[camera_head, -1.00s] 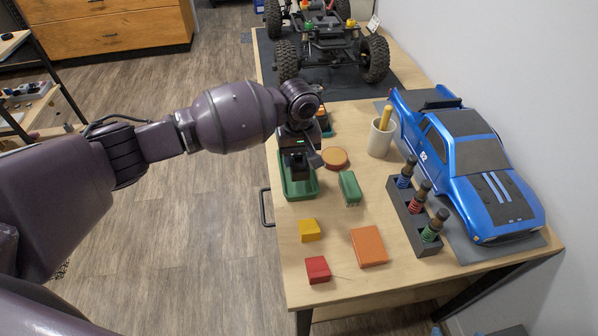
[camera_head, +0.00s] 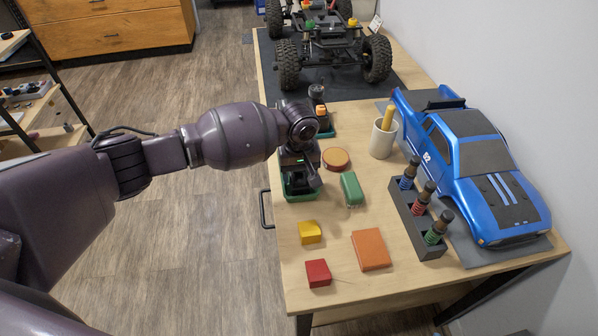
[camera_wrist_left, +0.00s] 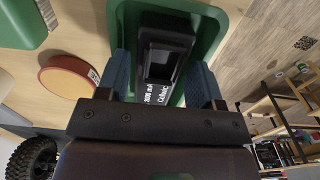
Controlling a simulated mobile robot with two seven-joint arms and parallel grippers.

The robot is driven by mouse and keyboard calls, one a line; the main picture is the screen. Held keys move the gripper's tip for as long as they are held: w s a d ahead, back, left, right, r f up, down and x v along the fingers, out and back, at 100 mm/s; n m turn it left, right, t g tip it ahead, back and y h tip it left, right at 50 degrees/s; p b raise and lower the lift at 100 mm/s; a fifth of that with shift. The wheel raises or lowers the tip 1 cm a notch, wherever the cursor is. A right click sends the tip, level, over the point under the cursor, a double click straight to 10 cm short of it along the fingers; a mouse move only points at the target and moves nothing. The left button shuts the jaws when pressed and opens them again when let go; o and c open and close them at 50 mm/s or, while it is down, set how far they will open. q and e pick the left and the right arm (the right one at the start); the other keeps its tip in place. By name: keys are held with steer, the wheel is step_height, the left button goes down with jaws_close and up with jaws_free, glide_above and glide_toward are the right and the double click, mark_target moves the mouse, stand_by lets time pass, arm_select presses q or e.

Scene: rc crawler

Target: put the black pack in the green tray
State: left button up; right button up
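The black pack (camera_wrist_left: 166,50) with a white-lettered label lies in the green tray (camera_wrist_left: 222,18), seen in the left wrist view. In the head view the tray (camera_head: 301,197) shows its near edge below my left gripper, and the pack cannot be made out clearly behind the hand. My left gripper (camera_head: 299,184) is low over the tray. In the left wrist view its two blue-grey fingers (camera_wrist_left: 161,80) stand on either side of the pack, with narrow gaps showing. It looks open around the pack. My right gripper is not in view.
A round orange-topped tin (camera_head: 336,159) and a green block (camera_head: 352,189) stand close to the tray's right. Yellow (camera_head: 310,232), red (camera_head: 318,273) and orange (camera_head: 370,249) blocks lie nearer. A white cup (camera_head: 382,139), shock rack (camera_head: 417,220) and blue truck body (camera_head: 470,170) stand farther right.

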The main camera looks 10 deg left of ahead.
mark_target(299, 177)
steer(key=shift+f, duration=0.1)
arm_select(q)
steer(key=shift+r, duration=0.25)
step_height(299, 177, up, 12)
steer(key=p, duration=0.2)
steer(key=shift+f+p, duration=0.15)
steer(key=shift+p, duration=0.25)
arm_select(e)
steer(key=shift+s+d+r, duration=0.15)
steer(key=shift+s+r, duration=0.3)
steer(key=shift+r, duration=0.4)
